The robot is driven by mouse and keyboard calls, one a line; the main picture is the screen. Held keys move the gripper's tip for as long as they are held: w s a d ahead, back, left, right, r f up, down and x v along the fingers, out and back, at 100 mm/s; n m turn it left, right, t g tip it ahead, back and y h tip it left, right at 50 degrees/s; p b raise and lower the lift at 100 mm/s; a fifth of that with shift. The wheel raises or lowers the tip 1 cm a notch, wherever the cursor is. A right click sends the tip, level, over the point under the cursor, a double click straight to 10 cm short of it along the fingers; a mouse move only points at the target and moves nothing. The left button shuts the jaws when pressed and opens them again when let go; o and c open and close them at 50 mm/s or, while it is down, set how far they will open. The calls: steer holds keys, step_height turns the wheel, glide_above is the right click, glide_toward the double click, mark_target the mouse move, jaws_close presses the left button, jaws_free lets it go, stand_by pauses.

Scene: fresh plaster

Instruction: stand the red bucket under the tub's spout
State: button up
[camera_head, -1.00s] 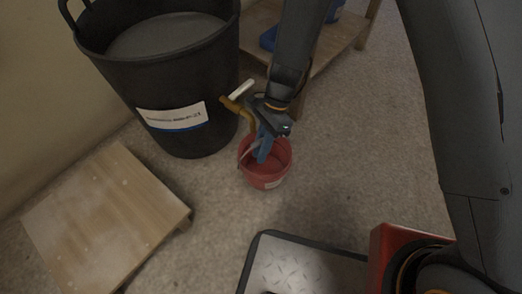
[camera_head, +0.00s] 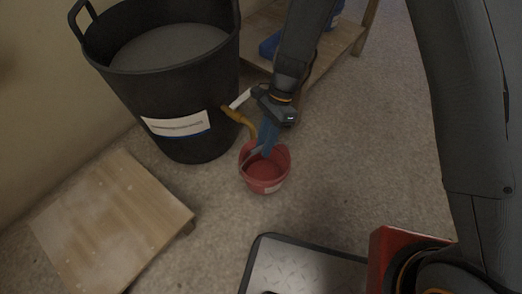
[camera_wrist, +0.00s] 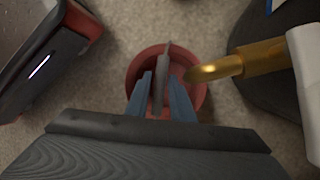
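The red bucket (camera_head: 265,181) stands upright on the floor beside the black tub (camera_head: 165,95). The tub's brass spout (camera_head: 236,116), with a white lever, bends down over the bucket's left rim in the head view. In the wrist view the spout (camera_wrist: 245,62) reaches over the right part of the bucket's mouth (camera_wrist: 135,72). My gripper (camera_head: 265,150) is above the bucket, blue fingers pointing down. In the wrist view my gripper (camera_wrist: 160,88) has its fingers apart, with the bucket's grey handle (camera_wrist: 159,80) between them and small gaps showing on both sides.
A low wooden platform (camera_head: 110,220) lies at the left front of the tub. A wooden shelf (camera_head: 340,38) with blue items stands behind my arm. The carpet-like floor right of the bucket is clear. The tub holds grey contents.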

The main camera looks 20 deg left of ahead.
step_height(320, 180, up, 18)
steer(key=d+n+t+p, duration=0.1)
steer(key=n+p, duration=0.2)
steer(key=n, duration=0.2)
steer(key=s+d+r+n+t, duration=0.1)
steer(key=s+d+r+n, duration=0.3)
steer(key=s+r+n, duration=0.2)
steer(key=s+d+r+n+t, duration=0.2)
steer(key=s+d+r+n, duration=0.3)
steer(key=s+r, duration=0.4)
steer(key=shift+s+d+r+n+t, duration=0.15)
steer(key=shift+s+r+n+t, duration=0.2)
steer(key=shift+s+n, duration=0.3)
steer(key=shift+r, duration=0.1)
steer(key=shift+d+r+m+p, duration=0.1)
steer(key=shift+r+m+p, duration=0.35)
steer(key=shift+r+p, duration=1.1)
steer(key=shift+r+p, duration=0.3)
steer(key=shift+p, duration=0.05)
